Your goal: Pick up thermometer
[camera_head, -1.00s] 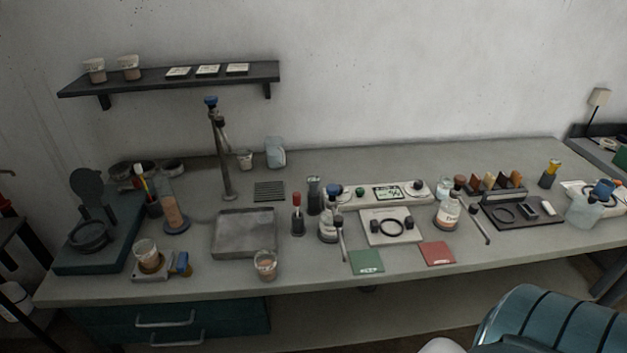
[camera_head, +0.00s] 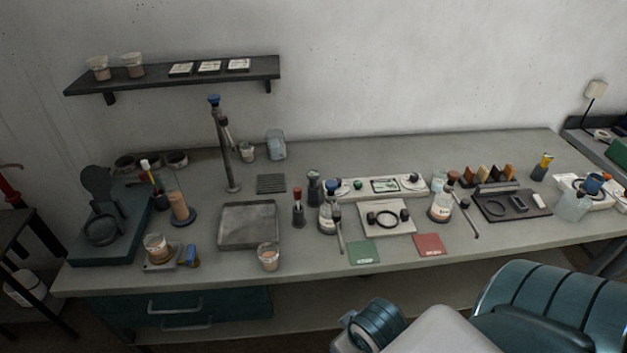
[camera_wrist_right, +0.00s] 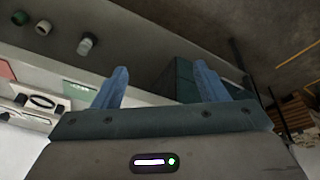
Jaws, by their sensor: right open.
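I cannot single out the thermometer with certainty. Two slim dark rods with round ends lie on the bench: one rod (camera_head: 340,236) beside a blue-capped bottle (camera_head: 328,217), another rod (camera_head: 470,220) beside a brown-capped bottle (camera_head: 442,204). A small dark holder with a red-topped item (camera_head: 297,212) stands left of the blue-capped bottle. In the right wrist view my right gripper (camera_wrist_right: 161,68) is open, its two blue fingers apart with nothing between them. It is outside the head view. My left gripper is not in view.
The long grey bench (camera_head: 330,274) also carries a grey tray (camera_head: 248,226), a glass beaker (camera_head: 268,259), a green pad (camera_head: 363,253) and a red pad (camera_head: 429,245). A dark shelf (camera_head: 170,80) hangs on the wall. Teal drawers (camera_head: 230,303) sit under the bench's left part.

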